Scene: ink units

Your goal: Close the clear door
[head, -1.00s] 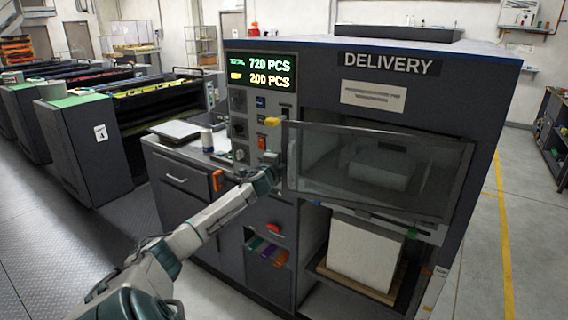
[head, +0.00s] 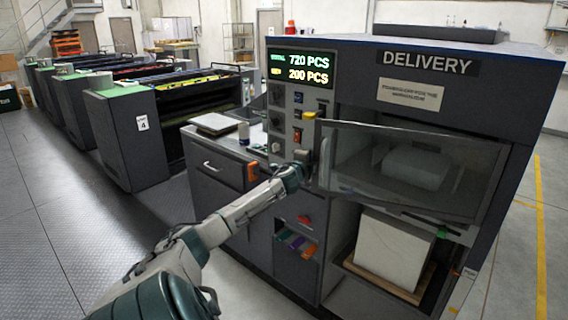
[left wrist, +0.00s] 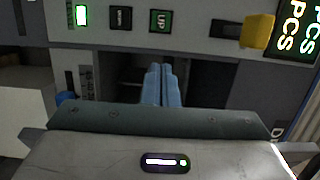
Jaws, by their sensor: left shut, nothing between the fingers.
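The clear door (head: 415,172) is a dark-framed see-through panel on the front of the delivery unit (head: 520,110). It stands at a slant in front of the unit's opening and looks partly open. My left gripper (head: 303,160) is beside the door's left edge, by the control panel; I cannot tell whether it touches the door. In the left wrist view its blue fingers (left wrist: 162,84) are together with nothing between them, in front of a dark recess. The door is not clearly visible in that view. My right gripper is in neither view.
A yellow knob (head: 309,115) sticks out near the door's upper left corner; it also shows in the left wrist view (left wrist: 257,31). A paper stack (head: 393,250) stands below the door. A side counter (head: 205,142) is left of the panel. Floor at right is clear.

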